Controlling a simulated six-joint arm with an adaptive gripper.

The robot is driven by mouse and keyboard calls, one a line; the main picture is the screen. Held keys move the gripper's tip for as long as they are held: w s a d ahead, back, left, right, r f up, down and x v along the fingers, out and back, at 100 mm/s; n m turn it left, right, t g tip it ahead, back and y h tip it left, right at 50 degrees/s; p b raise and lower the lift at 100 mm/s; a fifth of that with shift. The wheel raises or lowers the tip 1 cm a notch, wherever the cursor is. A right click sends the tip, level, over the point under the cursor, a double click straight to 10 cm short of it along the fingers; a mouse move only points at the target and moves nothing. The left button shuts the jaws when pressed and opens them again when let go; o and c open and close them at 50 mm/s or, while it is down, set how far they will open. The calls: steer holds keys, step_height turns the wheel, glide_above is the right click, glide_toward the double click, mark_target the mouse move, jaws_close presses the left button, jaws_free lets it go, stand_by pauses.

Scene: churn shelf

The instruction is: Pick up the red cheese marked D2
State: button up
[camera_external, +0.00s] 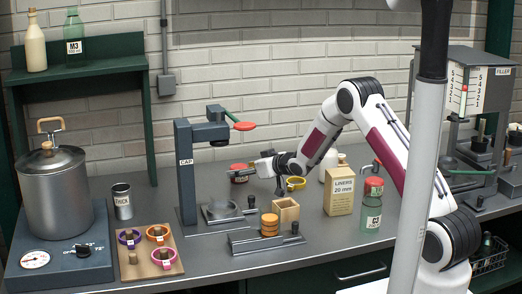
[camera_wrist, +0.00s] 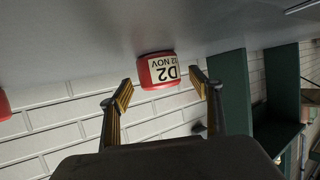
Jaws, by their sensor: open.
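The red cheese (camera_wrist: 158,68) has a cream label reading D2 and 12 NOV. In the wrist view it appears upside down on the grey counter, between and just beyond the two fingertips of my gripper (camera_wrist: 164,90). The fingers are open and nothing is between the pads. In the external view the red cheese (camera_external: 237,168) stands toward the back of the counter, right of the capping stand. My gripper (camera_external: 258,169) is low and right beside it, pointing left. I cannot tell whether they touch.
The CAP stand (camera_external: 186,170) with its red-ended lever is just left. A wooden box (camera_external: 286,210), a yellow ring (camera_external: 297,182), the LINERS carton (camera_external: 340,192) and a red-lidded bottle (camera_external: 371,212) are nearby. A brick wall (camera_external: 270,90) is behind. Another red thing (camera_wrist: 4,106) is partly visible.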

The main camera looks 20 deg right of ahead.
steer(key=shift+x, duration=1.2)
steer(key=shift+c, duration=0.3)
steer(key=c, duration=1.3)
